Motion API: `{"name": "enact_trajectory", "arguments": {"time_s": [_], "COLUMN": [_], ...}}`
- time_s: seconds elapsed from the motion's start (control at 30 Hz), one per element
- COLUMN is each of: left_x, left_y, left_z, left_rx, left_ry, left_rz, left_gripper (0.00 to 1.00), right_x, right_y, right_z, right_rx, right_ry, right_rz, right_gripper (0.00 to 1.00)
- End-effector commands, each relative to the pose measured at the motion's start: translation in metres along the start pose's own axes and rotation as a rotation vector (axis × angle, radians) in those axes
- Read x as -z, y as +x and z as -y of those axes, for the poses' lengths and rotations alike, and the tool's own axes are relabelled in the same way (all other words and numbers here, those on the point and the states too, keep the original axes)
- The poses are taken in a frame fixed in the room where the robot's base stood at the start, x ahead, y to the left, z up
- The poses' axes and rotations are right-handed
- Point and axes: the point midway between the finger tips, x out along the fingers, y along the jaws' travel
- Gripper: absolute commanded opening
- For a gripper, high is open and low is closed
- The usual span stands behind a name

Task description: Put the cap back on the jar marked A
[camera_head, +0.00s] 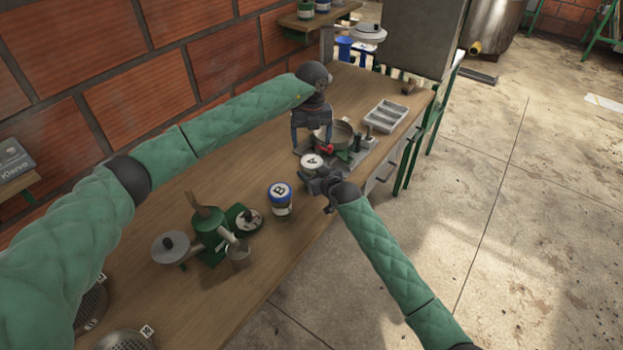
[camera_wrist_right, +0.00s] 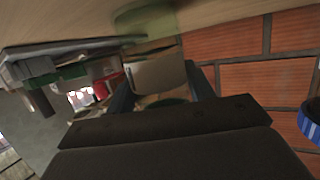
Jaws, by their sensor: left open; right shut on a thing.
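The jar marked A shows its round white top with the letter A (camera_head: 312,160) in the head view, just beyond my right gripper (camera_head: 325,186). The right gripper is shut on this jar, and its own parts hide most of the jar's side. In the right wrist view, tilted almost upside down, the pale jar body (camera_wrist_right: 155,75) shows between the fingers, with a green band close by. I cannot tell whether the cap is seated. My left gripper (camera_head: 312,130) points down, open, behind the jar, its fingers apart.
Jar B (camera_head: 280,195), with a blue-rimmed top, stands to the left. A green hand machine (camera_head: 208,232) is nearer. A round metal pan (camera_head: 335,133) on a grey base and a grey divided tray (camera_head: 386,116) lie beyond. The brick wall borders the wooden table.

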Motion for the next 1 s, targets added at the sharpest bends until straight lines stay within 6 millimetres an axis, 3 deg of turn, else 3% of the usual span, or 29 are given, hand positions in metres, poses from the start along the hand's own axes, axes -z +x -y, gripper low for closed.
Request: {"name": "enact_trajectory", "arguments": {"time_s": [0.57,1.0], "left_x": [0.000,0.001], "left_y": [0.009,0.065], "left_z": [0.000,0.000], "left_rx": [0.001,0.000], "left_ry": [-0.006,-0.006], "left_rz": [0.000,-0.002], "left_gripper": [0.79,0.79], "right_x": [0.000,0.000], "right_y": [0.000,0.000], "right_z": [0.000,0.000], "right_rx": [0.000,0.000], "right_ry": [0.000,0.000], "right_rz": [0.000,0.000], "right_gripper": [0.00,0.00]}}
